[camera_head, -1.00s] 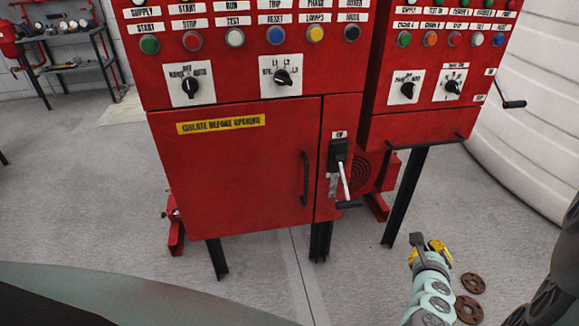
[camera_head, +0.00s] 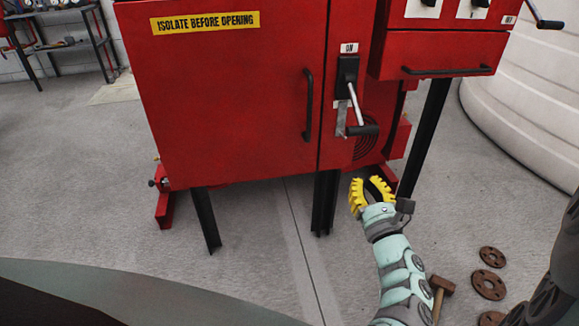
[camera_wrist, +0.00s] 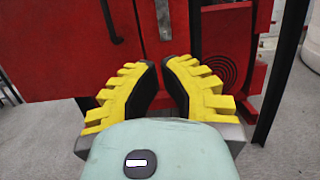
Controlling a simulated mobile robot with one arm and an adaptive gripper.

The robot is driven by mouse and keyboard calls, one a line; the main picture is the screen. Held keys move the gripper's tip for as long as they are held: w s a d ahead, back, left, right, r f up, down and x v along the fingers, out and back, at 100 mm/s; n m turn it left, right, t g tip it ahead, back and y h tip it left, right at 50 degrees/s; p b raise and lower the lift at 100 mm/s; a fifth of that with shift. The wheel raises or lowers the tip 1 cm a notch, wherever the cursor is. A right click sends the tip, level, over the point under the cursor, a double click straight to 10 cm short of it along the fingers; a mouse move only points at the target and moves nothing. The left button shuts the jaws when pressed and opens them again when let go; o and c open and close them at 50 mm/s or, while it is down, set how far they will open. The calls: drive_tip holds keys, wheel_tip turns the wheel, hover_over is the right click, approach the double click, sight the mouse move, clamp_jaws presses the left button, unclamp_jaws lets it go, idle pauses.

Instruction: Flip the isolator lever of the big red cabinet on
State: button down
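The big red cabinet (camera_head: 230,110) stands in front of me with its door shut. Its isolator lever (camera_head: 355,105) hangs down from a black housing (camera_head: 347,72), under a label reading ON. The lever is a pale rod ending in a black grip (camera_head: 362,130), beside a grey metal plate. My gripper (camera_head: 369,183) is below the lever, apart from it, with yellow fingers spread and nothing between them. In the wrist view my gripper (camera_wrist: 160,66) points at the cabinet's lower part. The grey plate (camera_wrist: 163,18) shows at the top there; the lever's grip is not clear.
A black door handle (camera_head: 308,105) is left of the lever. A second red cabinet (camera_head: 440,55) with a bar handle stands at the right, on dark legs. A hammer (camera_head: 438,290) and rusty flanges (camera_head: 490,283) lie on the floor. A white tank (camera_head: 525,100) is far right.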

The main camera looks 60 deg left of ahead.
sight(357, 111)
drive_tip(key=shift+s, duration=0.1)
drive_tip(key=shift+a, duration=0.1)
drive_tip(key=b+x, duration=0.3)
drive_tip(key=x, duration=0.7)
drive_tip(key=shift+s+d+r+p, duration=0.25)
drive_tip(key=shift+d+r+p, duration=0.3)
drive_tip(key=shift+r+p, duration=0.25)
drive_tip(key=shift+s+d+r+p, duration=0.2)
drive_tip(key=shift+d+r+p, duration=0.35)
drive_tip(key=shift+r, duration=0.35)
drive_tip(key=shift+r+p, duration=0.15)
drive_tip(key=shift+p, duration=0.2)
